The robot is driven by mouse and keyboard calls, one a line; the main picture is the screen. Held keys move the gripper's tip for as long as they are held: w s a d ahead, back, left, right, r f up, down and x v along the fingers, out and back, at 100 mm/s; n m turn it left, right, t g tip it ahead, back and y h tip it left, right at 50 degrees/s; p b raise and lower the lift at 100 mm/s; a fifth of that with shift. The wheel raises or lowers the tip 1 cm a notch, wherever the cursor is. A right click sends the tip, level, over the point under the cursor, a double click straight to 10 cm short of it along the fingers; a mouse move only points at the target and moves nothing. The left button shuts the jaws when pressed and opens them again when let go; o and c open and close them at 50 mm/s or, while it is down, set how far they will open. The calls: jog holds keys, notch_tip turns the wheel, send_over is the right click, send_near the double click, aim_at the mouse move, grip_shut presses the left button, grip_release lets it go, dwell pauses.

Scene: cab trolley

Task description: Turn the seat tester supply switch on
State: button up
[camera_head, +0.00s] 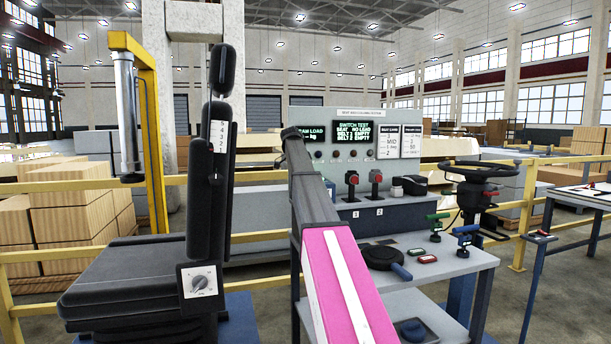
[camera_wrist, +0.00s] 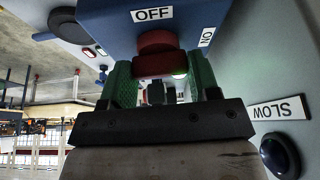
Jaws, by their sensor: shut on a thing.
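In the wrist view a red switch knob (camera_wrist: 157,42) sticks out of a blue box. An OFF label (camera_wrist: 153,14) is just above it, and an ON label (camera_wrist: 207,37) is to its right and turned sideways. My gripper (camera_wrist: 160,68) has green fingers on either side of the knob's lower part and is shut on it. I cannot tell which label the knob points to. In the head view my pink arm reaches toward the test bench, and my gripper and this knob cannot be made out there.
A SLOW label (camera_wrist: 278,111) and a dark round button (camera_wrist: 281,155) are at the right of the wrist view. A black seat (camera_head: 140,270) stands left of my arm. Yellow rails (camera_head: 260,236) run behind.

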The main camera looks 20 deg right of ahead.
jog(key=shift+m, duration=0.5)
jog(key=o, duration=0.9)
jog(key=v, duration=1.1)
jog(key=shift+w+d, duration=0.1)
jog(key=shift+w, duration=0.15)
